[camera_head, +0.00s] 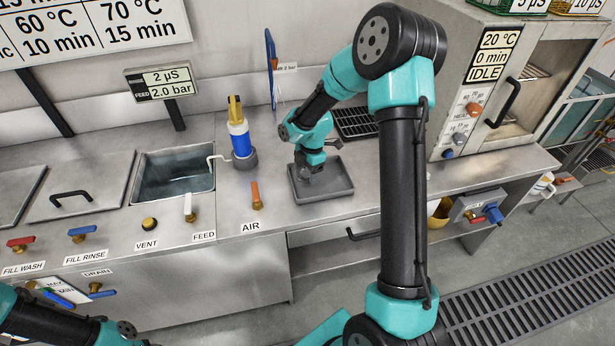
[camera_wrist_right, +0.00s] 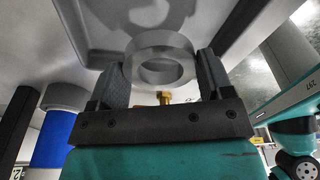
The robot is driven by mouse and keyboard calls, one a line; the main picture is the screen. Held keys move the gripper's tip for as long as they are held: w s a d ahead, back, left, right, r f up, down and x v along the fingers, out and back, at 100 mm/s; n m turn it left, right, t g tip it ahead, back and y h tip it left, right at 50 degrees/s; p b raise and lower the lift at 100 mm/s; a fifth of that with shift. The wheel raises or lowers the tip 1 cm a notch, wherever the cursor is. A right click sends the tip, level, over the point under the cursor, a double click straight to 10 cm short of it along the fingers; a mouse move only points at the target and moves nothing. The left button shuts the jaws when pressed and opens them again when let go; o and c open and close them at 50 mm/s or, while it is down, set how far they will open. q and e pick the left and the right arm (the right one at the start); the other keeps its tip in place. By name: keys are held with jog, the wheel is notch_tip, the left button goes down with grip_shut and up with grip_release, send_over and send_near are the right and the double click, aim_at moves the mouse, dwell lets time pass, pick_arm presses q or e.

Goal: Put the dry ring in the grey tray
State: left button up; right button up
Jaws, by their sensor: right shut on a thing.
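A steel-grey ring (camera_wrist_right: 160,46) sits between the two dark fingers of my right gripper (camera_wrist_right: 163,72) in the right wrist view. The fingers are shut on its outer sides. The shallow grey tray (camera_head: 335,176) lies on the bench in the middle of the head view. My right gripper (camera_head: 304,176) is over the tray's left part, pointing down. The ring is held there, largely hidden by the gripper in the head view; I cannot tell its exact height above the tray floor. My left arm shows at the lower left, but its gripper is not in view.
A blue bottle-like unit (camera_head: 240,138) with a yellow top stands left of the tray, beside an open water basin (camera_head: 173,174). A black rack (camera_head: 357,122) lies behind the tray. A steel oven (camera_head: 478,90) stands right. Valve handles line the bench front.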

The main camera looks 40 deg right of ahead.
jog(key=shift+w+d+f, duration=0.2)
jog(key=shift+w+d, duration=0.05)
jog(key=shift+w, duration=0.05)
jog(key=shift+f, duration=1.6)
jog(key=shift+f, duration=0.15)
jog(key=o, duration=1.1)
jog(key=r, duration=0.4)
jog(key=d+r, duration=0.1)
jog(key=r, duration=0.7)
jog(key=shift+d+r, duration=0.1)
jog(key=shift+d, duration=0.25)
